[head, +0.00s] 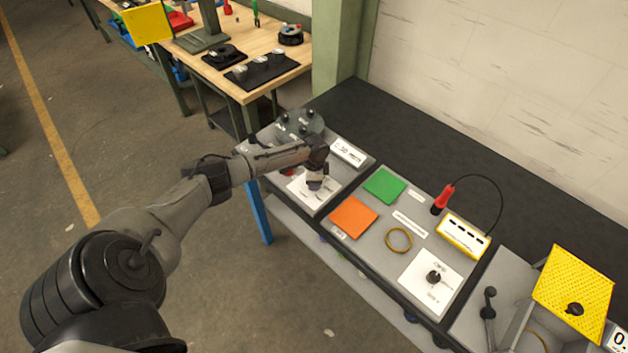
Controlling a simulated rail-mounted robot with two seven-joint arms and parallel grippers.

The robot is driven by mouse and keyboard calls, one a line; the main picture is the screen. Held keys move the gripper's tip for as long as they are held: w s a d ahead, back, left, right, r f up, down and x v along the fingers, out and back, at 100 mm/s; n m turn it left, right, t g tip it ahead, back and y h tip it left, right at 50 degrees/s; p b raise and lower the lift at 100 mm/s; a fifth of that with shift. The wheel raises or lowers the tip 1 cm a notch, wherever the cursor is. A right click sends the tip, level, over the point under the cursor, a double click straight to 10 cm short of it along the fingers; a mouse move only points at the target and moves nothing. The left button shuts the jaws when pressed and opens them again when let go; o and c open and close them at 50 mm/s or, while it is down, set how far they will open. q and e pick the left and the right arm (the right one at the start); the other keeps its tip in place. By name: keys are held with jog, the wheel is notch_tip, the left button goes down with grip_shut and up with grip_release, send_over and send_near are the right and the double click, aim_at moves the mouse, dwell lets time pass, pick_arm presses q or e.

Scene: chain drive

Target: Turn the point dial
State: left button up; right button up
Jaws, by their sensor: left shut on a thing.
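My left gripper (317,187) points down at a white marked plate (301,188) on the left grey panel. It is shut on the knob there, which I take to be the point dial; the fingers hide nearly all of it, so its setting cannot be read. A second white plate with a black dial (434,277) sits on the middle panel, apart from the gripper. My right gripper is not in view.
The middle panel holds a green square (384,186), an orange square (353,216), a brass ring (398,240), a red-handled probe (442,199) and a yellow box (463,236). A yellow perforated plate (573,290) stands at the right. A wooden bench (235,50) is behind.

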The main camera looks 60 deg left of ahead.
pick_arm(q)
jog(key=o, duration=0.9)
jog(key=shift+o, duration=0.2)
jog(key=shift+r, duration=0.1)
notch_tip(320, 180, up, 14)
jog(key=shift+p, duration=0.45)
jog(key=shift+f, duration=0.2)
